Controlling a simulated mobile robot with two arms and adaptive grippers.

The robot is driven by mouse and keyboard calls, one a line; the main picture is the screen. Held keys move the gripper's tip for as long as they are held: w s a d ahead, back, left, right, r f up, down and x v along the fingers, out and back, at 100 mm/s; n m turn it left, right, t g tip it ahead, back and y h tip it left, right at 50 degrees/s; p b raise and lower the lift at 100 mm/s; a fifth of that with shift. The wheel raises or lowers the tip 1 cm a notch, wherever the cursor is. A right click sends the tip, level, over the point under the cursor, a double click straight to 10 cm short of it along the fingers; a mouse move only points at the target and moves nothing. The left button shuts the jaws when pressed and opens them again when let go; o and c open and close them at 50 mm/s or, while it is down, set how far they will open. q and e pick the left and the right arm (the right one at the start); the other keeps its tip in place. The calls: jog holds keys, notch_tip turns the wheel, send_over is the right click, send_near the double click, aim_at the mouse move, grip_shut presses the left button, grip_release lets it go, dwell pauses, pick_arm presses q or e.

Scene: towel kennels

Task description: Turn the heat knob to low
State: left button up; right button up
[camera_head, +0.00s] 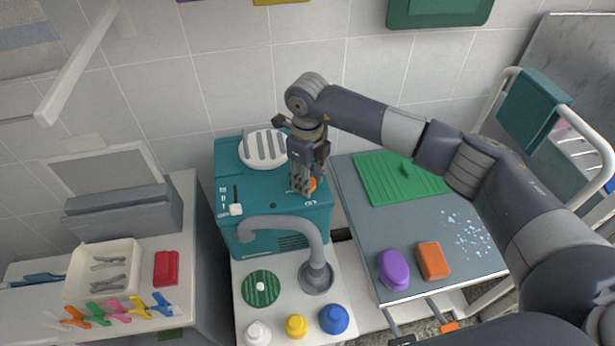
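A teal machine (258,232) stands against the tiled wall, with a round ribbed grey-white part (264,149) on top. An orange knob (313,184) shows at the right of its top panel, mostly hidden behind my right gripper. The knob's pointer and most of its markings are covered. My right gripper (303,190) points down right at the knob, its fingers close together. I cannot tell whether they touch or grip it. A white slider (236,209) with small marks sits on the panel's left.
A grey curved spout (283,223) rises in front of the machine. Yellow (296,326) and blue (334,319) bottles stand nearer. A tray (78,285) is left.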

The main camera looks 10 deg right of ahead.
pick_arm(q)
jog(key=shift+s, duration=0.3)
jog(key=shift+f, duration=0.2)
pick_arm(e)
jog(key=shift+m, duration=0.3)
jog(key=m+b, duration=0.2)
jog(key=m, duration=0.1)
jog(key=shift+m, duration=0.3)
jog(key=m+b, duration=0.1)
jog(key=m, duration=0.3)
jog(key=m+b, duration=0.1)
jog(key=m, duration=0.4)
pick_arm(q)
jog(key=shift+w+f+b, duration=0.15)
jog(key=shift+f+b, duration=0.1)
jog(key=shift+f, duration=0.9)
jog(key=shift+w+f+b, duration=0.15)
jog(key=shift+f+b, duration=0.1)
jog(key=shift+f, duration=0.9)
pick_arm(e)
jog(key=shift+m, duration=2.3)
